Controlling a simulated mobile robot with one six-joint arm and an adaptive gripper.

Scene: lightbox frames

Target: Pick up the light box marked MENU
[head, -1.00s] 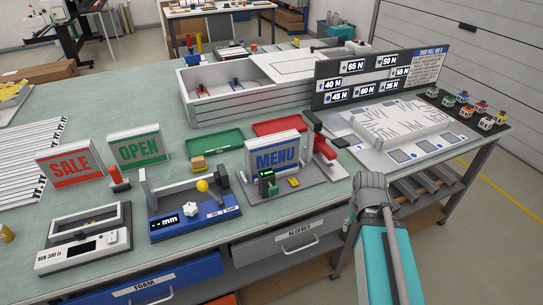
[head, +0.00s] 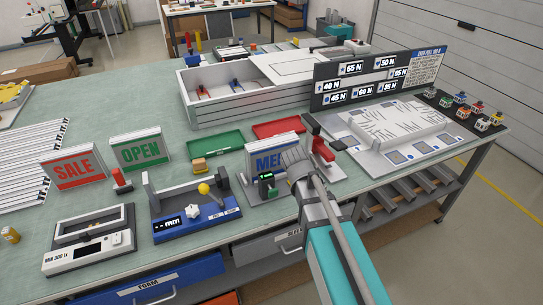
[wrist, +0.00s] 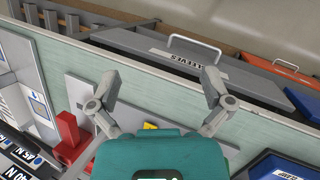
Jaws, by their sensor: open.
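The light box marked MENU (head: 264,160) stands upright on a grey base plate on the bench in the head view. It has a white frame and blue lettering. My gripper (head: 293,160) is in front of its right part and hides the end of the word; I cannot tell the gap between them. In the wrist view my gripper (wrist: 160,82) has its two fingers spread apart with nothing between them. I cannot make out the MENU box in that view.
The SALE box (head: 72,168) and OPEN box (head: 141,150) stand left. A tall label board (head: 378,77) is behind right.

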